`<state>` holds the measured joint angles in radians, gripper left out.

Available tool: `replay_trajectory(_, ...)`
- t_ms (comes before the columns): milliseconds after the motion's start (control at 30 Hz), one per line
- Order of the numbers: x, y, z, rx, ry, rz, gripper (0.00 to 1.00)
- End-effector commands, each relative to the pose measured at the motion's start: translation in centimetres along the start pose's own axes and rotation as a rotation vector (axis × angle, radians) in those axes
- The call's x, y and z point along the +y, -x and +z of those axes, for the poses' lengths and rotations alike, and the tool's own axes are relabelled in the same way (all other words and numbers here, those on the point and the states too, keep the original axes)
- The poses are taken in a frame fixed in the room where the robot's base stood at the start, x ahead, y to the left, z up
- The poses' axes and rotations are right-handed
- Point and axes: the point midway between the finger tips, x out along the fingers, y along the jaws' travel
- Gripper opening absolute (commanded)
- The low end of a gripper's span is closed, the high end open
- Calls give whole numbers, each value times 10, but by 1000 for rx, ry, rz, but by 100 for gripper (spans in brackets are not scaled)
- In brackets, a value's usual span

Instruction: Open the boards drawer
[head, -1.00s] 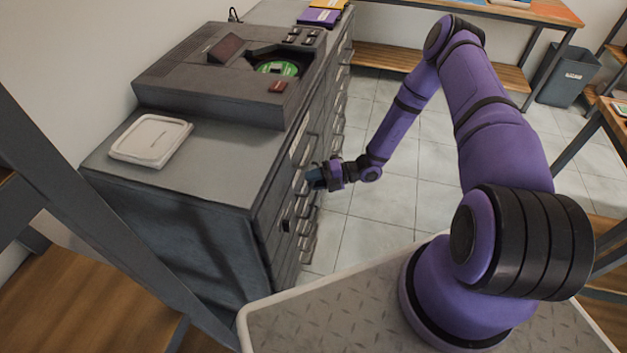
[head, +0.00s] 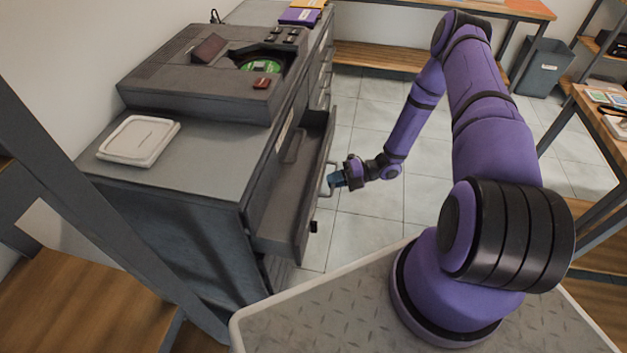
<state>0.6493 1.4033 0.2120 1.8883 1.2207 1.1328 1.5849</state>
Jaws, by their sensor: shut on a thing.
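A grey drawer (head: 272,222) stands pulled out from the front of the dark grey cabinet (head: 215,165). Its inside looks empty where I can see it. A pale bar handle (head: 328,180) is on the drawer's front. My gripper (head: 337,179) is at this handle, shut on it, with the fingers partly hidden by their small size. I cannot read any label on the drawer, so I cannot tell from the picture which drawer it is.
A grey machine with a green disc (head: 262,66) and a white lidded box (head: 139,140) sit on the cabinet top. Tiled floor (head: 365,240) lies clear to the right of the drawer. A bin (head: 543,67) and wooden benches stand farther back.

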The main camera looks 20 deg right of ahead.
Motion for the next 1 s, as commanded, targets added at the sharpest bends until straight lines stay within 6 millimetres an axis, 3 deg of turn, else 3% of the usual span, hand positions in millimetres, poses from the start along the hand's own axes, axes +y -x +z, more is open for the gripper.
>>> replay_trajectory(200,-13,57,-23,-4,-2,-2,0)
replay_trajectory(500,-28,121,-50,-2,-2,-1,0)
replay_trajectory(700,-34,148,-61,-2,-1,-1,0)
replay_trajectory(1000,-37,163,-67,-1,0,-1,0)
